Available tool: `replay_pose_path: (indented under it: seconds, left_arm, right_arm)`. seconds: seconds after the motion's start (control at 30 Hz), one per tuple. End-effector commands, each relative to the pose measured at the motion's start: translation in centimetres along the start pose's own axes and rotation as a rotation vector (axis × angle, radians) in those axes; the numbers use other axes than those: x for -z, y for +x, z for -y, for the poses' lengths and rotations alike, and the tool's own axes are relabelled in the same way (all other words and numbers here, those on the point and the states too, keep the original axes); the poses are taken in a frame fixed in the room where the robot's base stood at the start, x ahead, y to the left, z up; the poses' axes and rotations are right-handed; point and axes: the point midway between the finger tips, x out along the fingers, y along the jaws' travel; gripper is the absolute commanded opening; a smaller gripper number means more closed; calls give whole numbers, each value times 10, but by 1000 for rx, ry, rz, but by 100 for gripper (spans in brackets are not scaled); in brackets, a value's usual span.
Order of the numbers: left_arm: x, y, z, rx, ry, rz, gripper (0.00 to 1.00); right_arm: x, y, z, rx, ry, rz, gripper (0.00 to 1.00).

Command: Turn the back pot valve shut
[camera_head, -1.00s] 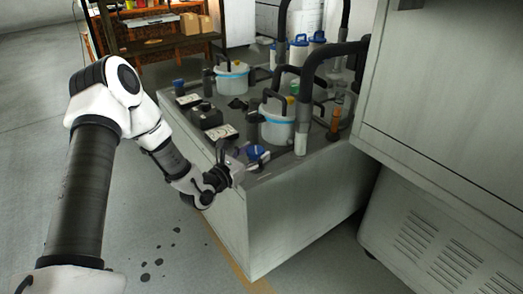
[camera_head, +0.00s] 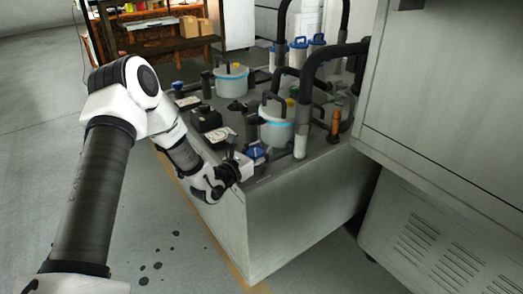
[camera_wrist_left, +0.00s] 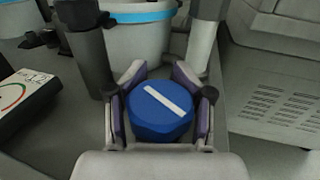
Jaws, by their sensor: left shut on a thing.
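My left gripper (camera_wrist_left: 160,108) is shut on a round blue valve knob (camera_wrist_left: 160,112), with one finger on each side. The knob has a white bar on top, slanting from upper left to lower right in the left wrist view. In the head view the left gripper (camera_head: 246,162) reaches the knob (camera_head: 256,153) at the cabinet's near edge, beside the nearer white pot (camera_head: 277,134). The farther white pot (camera_head: 231,84) stands behind, with another blue knob (camera_head: 178,86) to its left. My right gripper is not in view.
Black upright pipes (camera_head: 312,85) and an orange-brown cylinder (camera_head: 335,122) stand to the right of the nearer pot. Dark boxes with dials (camera_head: 218,134) lie left of it. A large grey machine (camera_head: 450,100) closes off the right.

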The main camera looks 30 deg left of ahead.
Motion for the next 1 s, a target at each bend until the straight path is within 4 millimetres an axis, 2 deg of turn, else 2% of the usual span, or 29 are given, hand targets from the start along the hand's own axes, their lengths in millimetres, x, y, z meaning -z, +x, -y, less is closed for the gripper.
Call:
replay_pose_path:
  seconds: [1.0]
  left_arm:
    - [5, -2, 4, 143, -5, -9, 14]
  right_arm:
    - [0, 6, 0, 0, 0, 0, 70]
